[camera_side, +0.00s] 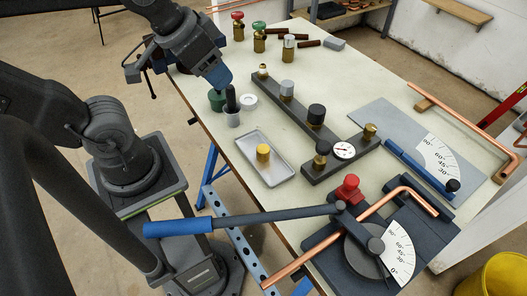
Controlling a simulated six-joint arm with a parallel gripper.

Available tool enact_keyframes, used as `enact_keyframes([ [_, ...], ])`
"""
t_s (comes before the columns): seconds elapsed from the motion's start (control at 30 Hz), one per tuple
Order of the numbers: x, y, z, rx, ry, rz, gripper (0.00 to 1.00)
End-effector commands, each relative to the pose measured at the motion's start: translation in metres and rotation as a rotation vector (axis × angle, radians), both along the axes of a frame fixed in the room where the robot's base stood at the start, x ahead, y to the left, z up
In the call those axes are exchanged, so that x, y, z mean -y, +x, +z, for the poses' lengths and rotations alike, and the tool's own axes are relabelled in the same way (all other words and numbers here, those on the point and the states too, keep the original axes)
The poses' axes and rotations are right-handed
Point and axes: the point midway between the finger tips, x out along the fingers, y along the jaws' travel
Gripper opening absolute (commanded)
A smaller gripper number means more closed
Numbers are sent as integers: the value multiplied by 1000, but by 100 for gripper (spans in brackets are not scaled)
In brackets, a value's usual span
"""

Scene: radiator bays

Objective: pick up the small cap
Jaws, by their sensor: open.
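A small brass-yellow cap (263,153) stands on a grey tray (282,170) near the left edge of the bench. Other caps, black and grey, sit on a dark manifold bar (332,137) behind it; I cannot tell for sure which one is the small cap.
Valves (259,42) stand behind. A pipe bender with a long blue handle (180,227) fills the front. A dial gauge (344,150) sits on the manifold.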

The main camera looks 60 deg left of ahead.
Motion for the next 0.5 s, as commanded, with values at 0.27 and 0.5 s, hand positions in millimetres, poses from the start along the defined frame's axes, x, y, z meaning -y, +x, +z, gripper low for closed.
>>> enact_keyframes([
  [0.27, 0, 0, 0, 0, 0, 0, 40],
  [0.5, 3, 6, -3, -35, 49, -98, 40],
])
